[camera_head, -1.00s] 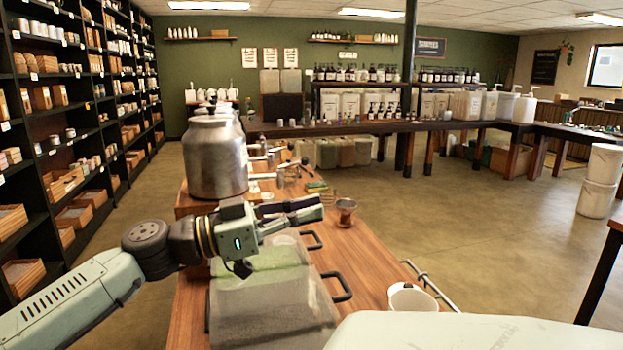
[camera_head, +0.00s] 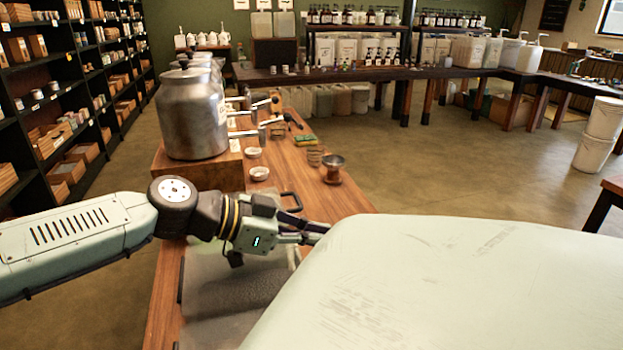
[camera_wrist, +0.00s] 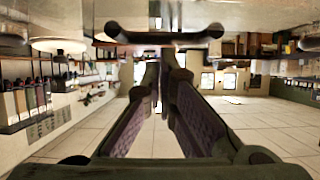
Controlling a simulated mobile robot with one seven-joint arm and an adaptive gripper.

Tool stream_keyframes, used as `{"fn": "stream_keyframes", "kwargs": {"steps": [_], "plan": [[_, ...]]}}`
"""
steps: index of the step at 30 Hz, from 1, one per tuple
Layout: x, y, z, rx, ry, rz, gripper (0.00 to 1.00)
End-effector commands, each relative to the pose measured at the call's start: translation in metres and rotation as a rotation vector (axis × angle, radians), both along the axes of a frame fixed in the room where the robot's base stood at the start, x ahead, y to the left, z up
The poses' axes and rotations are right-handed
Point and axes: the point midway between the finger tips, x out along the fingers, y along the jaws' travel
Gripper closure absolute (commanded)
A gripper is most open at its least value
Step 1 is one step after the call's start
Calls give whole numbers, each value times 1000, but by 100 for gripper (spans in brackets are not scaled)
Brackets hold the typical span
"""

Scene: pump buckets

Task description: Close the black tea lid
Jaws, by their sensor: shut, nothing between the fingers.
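A bin with a clear lid (camera_head: 235,275) and grainy contents sits on the wooden counter below my arm; much of it is hidden by my arm and body. I cannot tell which lid is the black tea lid. A black bar handle (camera_head: 292,201) stands up just beyond my gripper. My gripper (camera_head: 322,230) is low over the counter, with its tip partly hidden by my pale body. In the wrist view, which looks upside down, the fingers (camera_wrist: 164,75) are together and empty. A dark bar handle (camera_wrist: 160,36) crosses close to the fingertips; contact cannot be told.
A large metal canister (camera_head: 195,115) stands on a wooden block behind my arm. Shelves line the left; open floor lies right.

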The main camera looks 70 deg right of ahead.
Motion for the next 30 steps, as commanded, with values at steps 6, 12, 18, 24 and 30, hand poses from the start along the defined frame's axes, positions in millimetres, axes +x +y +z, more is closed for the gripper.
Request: {"fn": "stream_keyframes", "kwargs": {"steps": [6,12,18,24,30], "plan": [[-1,0,-4,10,-12,0,100],[-1,0,-5,12,-12,-1,100],[-1,0,-2,12,-12,-1,100],[-1,-1,24,10,-12,-1,100],[18,10,42,7,-14,7,100]]}}
